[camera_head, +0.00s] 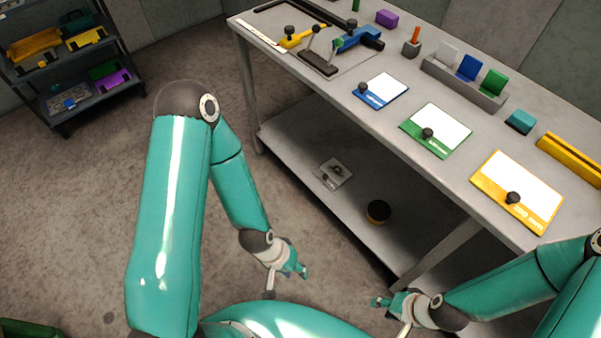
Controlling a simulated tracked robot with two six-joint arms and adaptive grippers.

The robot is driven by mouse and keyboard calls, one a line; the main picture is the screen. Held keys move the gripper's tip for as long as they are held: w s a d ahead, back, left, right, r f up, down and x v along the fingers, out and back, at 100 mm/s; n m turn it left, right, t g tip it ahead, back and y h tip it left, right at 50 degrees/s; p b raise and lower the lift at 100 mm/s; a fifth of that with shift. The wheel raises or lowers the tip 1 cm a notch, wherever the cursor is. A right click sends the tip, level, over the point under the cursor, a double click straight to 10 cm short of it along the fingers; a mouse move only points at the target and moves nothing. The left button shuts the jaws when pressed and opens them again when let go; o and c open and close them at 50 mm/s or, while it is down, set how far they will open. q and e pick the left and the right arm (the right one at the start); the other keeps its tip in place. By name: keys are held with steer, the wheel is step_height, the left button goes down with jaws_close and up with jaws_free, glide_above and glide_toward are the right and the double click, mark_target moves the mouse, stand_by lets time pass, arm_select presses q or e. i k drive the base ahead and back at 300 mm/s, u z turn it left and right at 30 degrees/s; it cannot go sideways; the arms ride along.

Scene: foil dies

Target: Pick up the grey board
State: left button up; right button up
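A small light grey board (334,173) with dark marks and a dark knob lies on the lower shelf (300,150) of the workbench. My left gripper (303,272) hangs over the floor in front of the bench, below the board in the picture and apart from it. My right gripper (377,302) is further right, low in front of the bench, also apart from the board. Both show teal fingers, but they are too small to tell open from shut. I see nothing held in either.
Blue (381,89), green (436,129) and yellow (516,190) boards with black knobs lie on the bench top (400,140). A black round container with a yellow band (378,211) stands on the lower shelf. A dark rack (110,85) stands far left. Floor between is clear.

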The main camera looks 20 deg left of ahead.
mark_target(333, 174)
steer(key=u, duration=0.95)
steer(key=k, duration=1.3)
steer(key=u, duration=0.55)
steer(key=i, duration=2.5)
steer(key=z, duration=0.75)
